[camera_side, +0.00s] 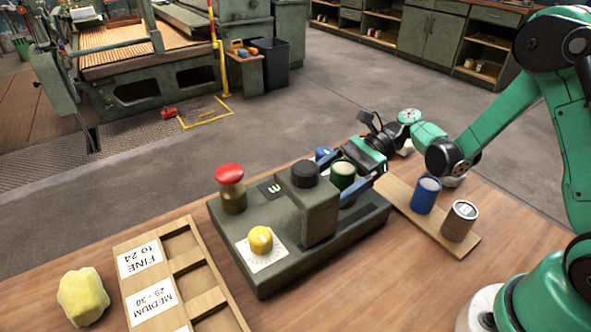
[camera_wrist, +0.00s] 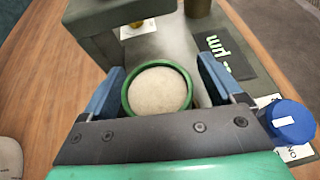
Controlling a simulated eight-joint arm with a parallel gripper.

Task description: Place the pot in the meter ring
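A green-rimmed pot (camera_wrist: 157,90) with pale, sandy-looking contents stands at the back right of the grey-green meter (camera_side: 275,262), and it also shows in the side view (camera_side: 342,176). My gripper (camera_side: 352,185) reaches in from the right with its fingers on either side of this pot. In the wrist view my gripper (camera_wrist: 160,72) appears open, with a narrow gap on the pot's right and a smaller one on its left. The pot looks upright. Its base and any ring under it are hidden, so I cannot tell whether it sits in the ring.
A blue can (camera_side: 426,196) and a grey can (camera_side: 460,221) stand on a wooden board. A divided tray (camera_side: 165,262) and yellow lump (camera_side: 83,297) lie left.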

